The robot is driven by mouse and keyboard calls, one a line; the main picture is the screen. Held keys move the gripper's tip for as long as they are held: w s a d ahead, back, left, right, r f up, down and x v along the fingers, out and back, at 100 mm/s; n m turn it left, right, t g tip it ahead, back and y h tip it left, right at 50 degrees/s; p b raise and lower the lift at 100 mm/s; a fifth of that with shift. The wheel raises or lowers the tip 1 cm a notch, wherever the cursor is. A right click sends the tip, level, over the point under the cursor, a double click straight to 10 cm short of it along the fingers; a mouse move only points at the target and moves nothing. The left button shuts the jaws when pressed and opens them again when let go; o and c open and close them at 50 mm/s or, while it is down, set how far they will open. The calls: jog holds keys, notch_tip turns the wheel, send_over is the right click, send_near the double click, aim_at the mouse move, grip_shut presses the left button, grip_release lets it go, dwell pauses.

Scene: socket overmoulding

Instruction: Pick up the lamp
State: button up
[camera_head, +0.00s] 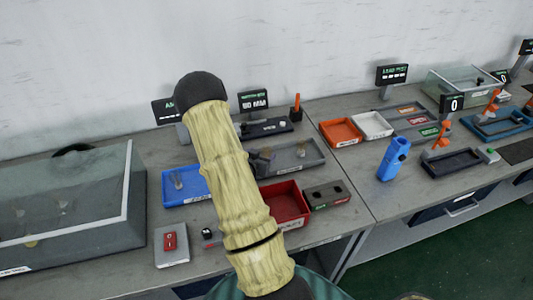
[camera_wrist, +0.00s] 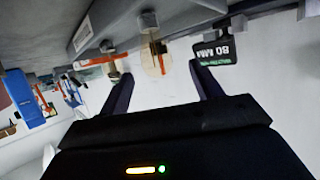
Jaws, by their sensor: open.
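An upright blue cylinder (camera_head: 391,160) with a slanted, hollow-looking top stands on the right-hand bench; I take it to be the lamp, but cannot be sure. In the wrist view a blue body (camera_wrist: 22,98), probably the same one, shows at the far left, well outside the jaws. My gripper (camera_wrist: 161,72) is open, with its two dark fingers apart and nothing held between them. Beyond the fingers are an orange post and a pale tan disc-like part. In the head view my sleeved arm hides most of the gripper.
A blue tray (camera_head: 185,198), red bin (camera_head: 287,224) and grey tray (camera_head: 293,173) crowd the left bench. A glass-sided box (camera_head: 126,185) stands far left. Orange (camera_head: 340,143) and white bins (camera_head: 372,137) sit behind the blue cylinder; a dark tray (camera_head: 453,161) is to its right.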

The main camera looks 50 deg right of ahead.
aim_at(265, 153)
jog(key=shift+d, duration=0.1)
jog(key=p+x, duration=0.1)
jog(key=x, duration=0.3)
jog(key=shift+w+d+f+p, duration=0.15)
jog(key=shift+d+f+p, duration=0.15)
jog(key=shift+d+f, duration=0.15)
jog(key=shift+d, duration=0.25)
jog(key=shift+a, duration=0.1)
jog(key=shift+a, duration=0.15)
jog(key=c, duration=1.1)
notch_tip(265, 153, up, 10)
jog(key=shift+b, duration=0.6)
